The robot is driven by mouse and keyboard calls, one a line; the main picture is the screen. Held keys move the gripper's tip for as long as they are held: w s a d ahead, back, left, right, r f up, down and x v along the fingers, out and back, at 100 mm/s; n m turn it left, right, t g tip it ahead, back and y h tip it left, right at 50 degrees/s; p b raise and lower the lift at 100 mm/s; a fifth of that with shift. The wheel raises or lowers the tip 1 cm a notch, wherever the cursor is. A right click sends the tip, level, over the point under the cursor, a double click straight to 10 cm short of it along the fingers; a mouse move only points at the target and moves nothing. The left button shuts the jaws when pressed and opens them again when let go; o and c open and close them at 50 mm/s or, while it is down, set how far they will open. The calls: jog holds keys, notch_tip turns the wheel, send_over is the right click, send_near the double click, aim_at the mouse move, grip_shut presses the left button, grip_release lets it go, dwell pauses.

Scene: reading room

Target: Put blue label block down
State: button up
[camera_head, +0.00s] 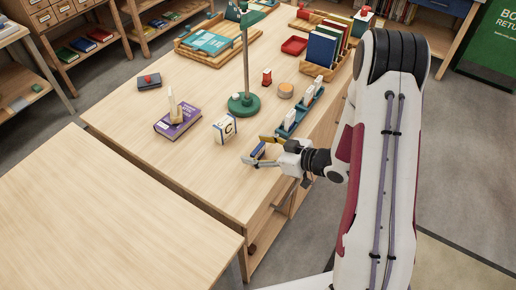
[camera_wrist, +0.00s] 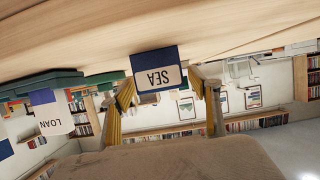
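In the head view my gripper (camera_head: 257,150) is low at the table's near right edge, with the blue block (camera_head: 259,150) small between the fingers. The block's edge is close to the wooden tabletop (camera_head: 205,165); I cannot tell whether it touches.
A white block with a "C" (camera_head: 224,129) stands left of my gripper. A blue-green rack (camera_head: 291,128) holding white blocks lies behind it. The front left tabletop is clear.

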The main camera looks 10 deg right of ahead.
jog(key=shift+r, duration=0.2)
jog(key=v, duration=1.2)
dwell(0.4)
jog(key=shift+w, duration=0.1)
dwell(0.5)
jog(key=w+d+r+m+h, duration=0.2)
jog(key=w+d+r+h, duration=0.3)
jog(key=d+r+h, duration=0.25)
jog(key=s+d+r+m+h, duration=0.25)
jog(key=s+r+h, duration=0.25)
jog(key=r, duration=0.4)
jog(key=s+a+r+m+g+y, duration=0.1)
jog(key=s+a+r+m+g, duration=0.1)
jog(key=s+a, duration=0.5)
jog(key=s+a+r+m+g+y, duration=0.2)
jog(key=s+a, duration=0.5)
jog(key=s, duration=0.8)
jog(key=shift+r, duration=0.5)
